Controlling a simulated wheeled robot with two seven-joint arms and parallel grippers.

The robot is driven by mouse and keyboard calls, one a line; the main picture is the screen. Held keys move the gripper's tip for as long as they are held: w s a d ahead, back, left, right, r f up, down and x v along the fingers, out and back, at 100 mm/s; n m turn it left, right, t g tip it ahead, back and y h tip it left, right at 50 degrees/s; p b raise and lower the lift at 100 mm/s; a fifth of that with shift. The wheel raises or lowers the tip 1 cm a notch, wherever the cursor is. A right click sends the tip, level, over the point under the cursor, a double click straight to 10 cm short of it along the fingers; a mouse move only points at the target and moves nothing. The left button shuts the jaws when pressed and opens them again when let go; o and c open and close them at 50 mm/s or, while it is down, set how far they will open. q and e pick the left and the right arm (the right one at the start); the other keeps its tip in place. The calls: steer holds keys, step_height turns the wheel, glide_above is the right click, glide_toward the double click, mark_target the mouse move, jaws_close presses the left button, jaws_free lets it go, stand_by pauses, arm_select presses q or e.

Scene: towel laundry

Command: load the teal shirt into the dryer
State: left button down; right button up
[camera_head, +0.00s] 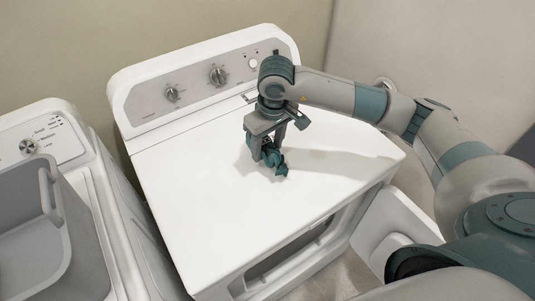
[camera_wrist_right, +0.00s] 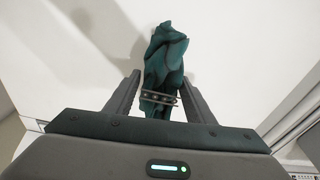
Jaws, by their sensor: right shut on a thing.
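The teal shirt (camera_head: 274,158) is a small crumpled bundle in the head view, between the fingers of my right gripper (camera_head: 267,150) over the dryer's white top. In the right wrist view the shirt (camera_wrist_right: 165,65) bunches up between the two fingers of the gripper (camera_wrist_right: 160,98), which is shut on it. The dryer (camera_head: 200,185) stands in the middle of the head view. Its front opening (camera_head: 290,252) shows below the top's front edge, and its door (camera_head: 393,232) hangs open at the right. I cannot tell whether the shirt touches the top. My left gripper is not in view.
A grey basket (camera_head: 60,235) with a handle sits on a white machine (camera_head: 95,180) at the left. The dryer's control panel (camera_head: 205,80) with knobs rises along its back edge. The dryer's top is otherwise clear. My right arm crosses the right side.

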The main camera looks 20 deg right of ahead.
steer(key=shift+f+p, duration=1.1)
steer(key=shift+f, duration=0.8)
steer(key=shift+f, duration=0.2)
steer(key=o, duration=1.2)
steer(key=shift+r, duration=0.1)
